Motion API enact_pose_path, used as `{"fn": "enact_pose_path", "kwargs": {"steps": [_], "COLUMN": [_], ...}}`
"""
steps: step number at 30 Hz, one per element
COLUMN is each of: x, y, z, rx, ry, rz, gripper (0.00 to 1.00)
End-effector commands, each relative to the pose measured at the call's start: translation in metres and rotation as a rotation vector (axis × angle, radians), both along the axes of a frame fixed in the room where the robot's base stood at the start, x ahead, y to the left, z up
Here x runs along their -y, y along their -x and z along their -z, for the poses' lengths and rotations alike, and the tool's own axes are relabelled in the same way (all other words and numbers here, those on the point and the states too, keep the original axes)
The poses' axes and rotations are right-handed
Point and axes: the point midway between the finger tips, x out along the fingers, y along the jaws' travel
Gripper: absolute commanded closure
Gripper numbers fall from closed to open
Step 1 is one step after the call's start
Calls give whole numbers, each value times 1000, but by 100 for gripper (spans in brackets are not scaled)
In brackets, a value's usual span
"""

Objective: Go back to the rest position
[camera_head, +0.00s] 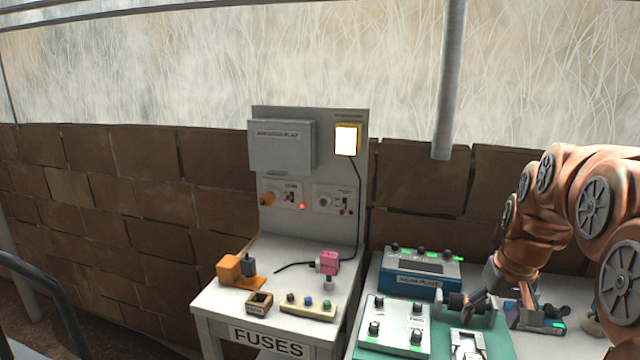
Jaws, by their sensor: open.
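My arm is copper-coloured and comes in from the right edge of the head view.
Left of my gripper are a white box with knobs (395,322) and a blue box (422,275). The white FUSES table (225,305) holds an orange device (236,270), a pink block (328,262) and a tray of coloured pieces (308,305).

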Motion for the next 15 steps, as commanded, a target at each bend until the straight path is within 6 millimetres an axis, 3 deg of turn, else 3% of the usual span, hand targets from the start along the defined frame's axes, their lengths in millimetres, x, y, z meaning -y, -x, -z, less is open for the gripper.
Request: {"fn": "enact_pose_path", "kwargs": {"steps": [1,6,15], "x": [-18,-68,-128], "y": [13,63,162], "z": [-3,4,21], "rx": [-14,-83,-200], "ry": [-1,-9,3], "rz": [-20,-62,-132], "gripper": [23,23,23]}}
